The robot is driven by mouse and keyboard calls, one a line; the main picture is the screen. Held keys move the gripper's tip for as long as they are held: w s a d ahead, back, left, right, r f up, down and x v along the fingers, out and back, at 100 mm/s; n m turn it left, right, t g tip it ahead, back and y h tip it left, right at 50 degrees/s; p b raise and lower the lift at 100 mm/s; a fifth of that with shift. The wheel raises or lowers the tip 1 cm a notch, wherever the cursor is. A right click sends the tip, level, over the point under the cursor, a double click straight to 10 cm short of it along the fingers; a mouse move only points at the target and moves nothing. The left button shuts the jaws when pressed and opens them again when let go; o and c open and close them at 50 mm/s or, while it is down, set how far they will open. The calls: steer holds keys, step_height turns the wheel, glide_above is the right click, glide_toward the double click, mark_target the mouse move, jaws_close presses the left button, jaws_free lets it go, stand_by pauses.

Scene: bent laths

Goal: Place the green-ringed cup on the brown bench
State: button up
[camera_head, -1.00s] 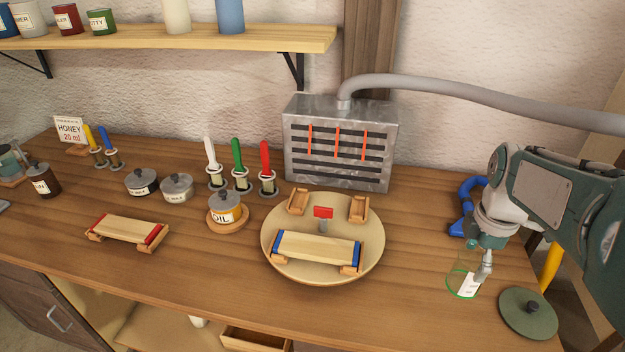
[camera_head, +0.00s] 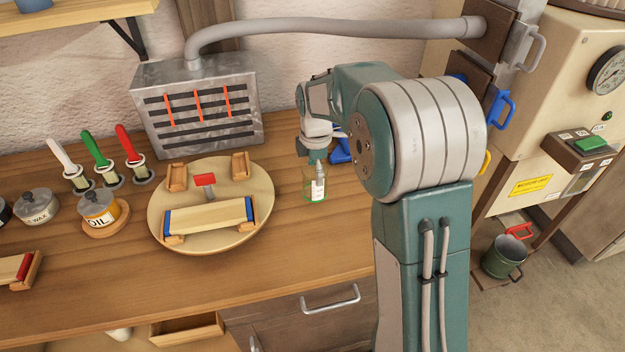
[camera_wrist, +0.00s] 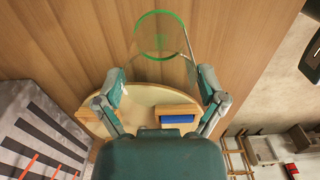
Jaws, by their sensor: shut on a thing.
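The green-ringed cup (camera_head: 314,188) is clear glass with a green ring at its lower end and a pale label. My gripper (camera_head: 316,166) is shut on its sides. In the wrist view the cup (camera_wrist: 160,45) sits between my two fingers (camera_wrist: 162,90), with the green ring at its far end. The cup is over the brown bench (camera_head: 320,240), right of the round turntable. I cannot tell whether its base touches the wood.
The round pale turntable (camera_head: 168,200) carries a blue-ended wooden rack. A metal vented box (camera_head: 200,105) stands behind it. Blue handles (camera_head: 340,150) show behind my gripper. A green mug (camera_head: 503,258) stands low at the right. Bench wood in front of the cup is clear.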

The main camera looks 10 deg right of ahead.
steer(key=shift+w+a+f, duration=0.15)
steer(key=shift+w+f, duration=0.3)
steer(key=shift+f, duration=1.7)
steer(key=o, duration=0.8)
steer(key=shift+f, duration=0.1)
steer(key=shift+c, duration=0.2)
